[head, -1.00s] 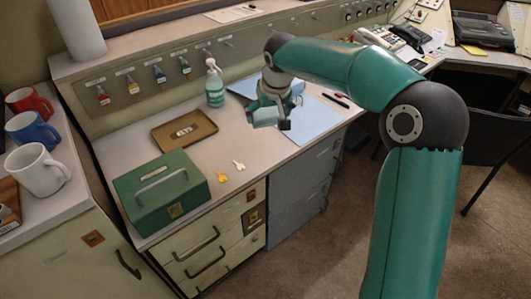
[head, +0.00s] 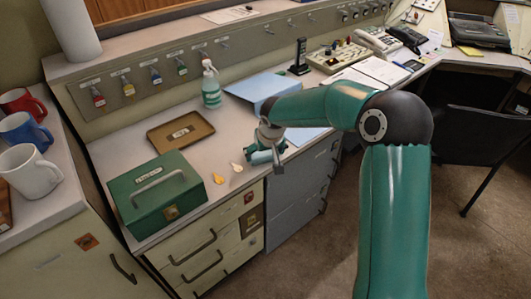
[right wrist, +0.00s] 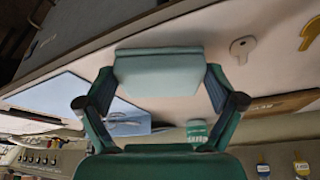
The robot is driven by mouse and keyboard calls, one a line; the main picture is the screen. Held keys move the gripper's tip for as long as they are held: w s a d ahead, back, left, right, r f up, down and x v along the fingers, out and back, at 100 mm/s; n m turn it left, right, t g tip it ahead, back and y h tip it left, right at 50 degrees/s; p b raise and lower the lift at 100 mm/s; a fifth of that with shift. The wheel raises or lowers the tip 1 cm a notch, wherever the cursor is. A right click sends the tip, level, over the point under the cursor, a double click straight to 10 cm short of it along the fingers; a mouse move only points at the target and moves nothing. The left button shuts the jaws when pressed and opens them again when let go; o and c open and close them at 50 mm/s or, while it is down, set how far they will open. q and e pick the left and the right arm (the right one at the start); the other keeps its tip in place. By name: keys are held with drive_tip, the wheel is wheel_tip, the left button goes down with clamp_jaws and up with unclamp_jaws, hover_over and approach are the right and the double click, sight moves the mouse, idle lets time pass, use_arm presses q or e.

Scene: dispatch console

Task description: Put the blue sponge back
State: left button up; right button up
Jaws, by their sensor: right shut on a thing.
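My right gripper (head: 267,156) is over the desk near its front edge, just right of the keys. In the right wrist view its two fingers are shut on the blue sponge (right wrist: 158,72), a pale blue block held across the fingertips. In the head view the gripper mostly hides the sponge, and I cannot tell how high it is above the desk. My left gripper is not in view.
A green cash box (head: 157,196), a brown tray (head: 181,142) and two keys (head: 218,178) lie to the left. Mugs (head: 28,170) are far left.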

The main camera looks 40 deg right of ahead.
drive_tip(key=o, duration=0.8)
drive_tip(key=shift+c, duration=0.2)
drive_tip(key=v, duration=1.2)
drive_tip(key=shift+p, duration=0.3)
drive_tip(key=shift+a, duration=0.1)
